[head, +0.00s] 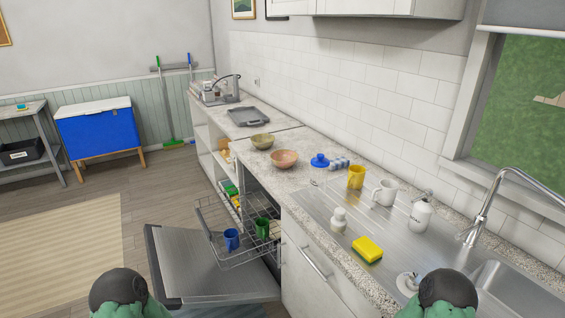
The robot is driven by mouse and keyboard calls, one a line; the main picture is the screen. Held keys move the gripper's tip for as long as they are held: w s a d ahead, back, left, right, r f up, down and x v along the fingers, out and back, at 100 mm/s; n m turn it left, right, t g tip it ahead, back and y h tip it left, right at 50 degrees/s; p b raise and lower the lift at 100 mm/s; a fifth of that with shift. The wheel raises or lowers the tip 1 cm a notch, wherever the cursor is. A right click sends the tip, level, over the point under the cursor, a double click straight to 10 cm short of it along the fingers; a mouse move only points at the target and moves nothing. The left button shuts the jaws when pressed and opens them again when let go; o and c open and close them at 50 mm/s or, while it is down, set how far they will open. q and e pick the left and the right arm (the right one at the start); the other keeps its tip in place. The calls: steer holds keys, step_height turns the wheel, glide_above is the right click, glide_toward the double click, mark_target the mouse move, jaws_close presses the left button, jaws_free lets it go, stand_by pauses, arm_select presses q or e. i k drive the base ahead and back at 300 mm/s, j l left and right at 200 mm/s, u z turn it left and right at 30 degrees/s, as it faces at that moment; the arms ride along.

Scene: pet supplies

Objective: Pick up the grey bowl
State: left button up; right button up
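No plainly grey bowl stands out in the head view. An olive, greyish-green bowl (262,142) sits upright on the speckled countertop (262,182), toward the back. A terracotta-coloured bowl (284,159) sits just in front of it and to its right. Both bowls look empty. Dark rounded parts of my two arms show at the bottom left and bottom right edges. Neither of my grippers shows, so their state is hidden.
The dishwasher door (210,272) hangs open, its rack (240,243) pulled out with a blue mug (231,239) and a green mug (262,228). A grey tray (252,116) lies behind the bowls. A yellow mug (356,176), white mug (384,192) and sponge (368,249) stand nearer the sink.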

mark_target(261, 141)
steer(key=i+j+u, duration=0.7)
steer(key=i+j, duration=0.15)
steer(key=i+j+u, duration=0.35)
steer(key=i, duration=0.15)
steer(key=i+u, duration=0.35)
steer(key=i, duration=0.15)
steer(key=i+j, duration=0.15)
steer(key=i, duration=0.9)
steer(key=i+j, duration=0.15)
steer(key=i, duration=0.85)
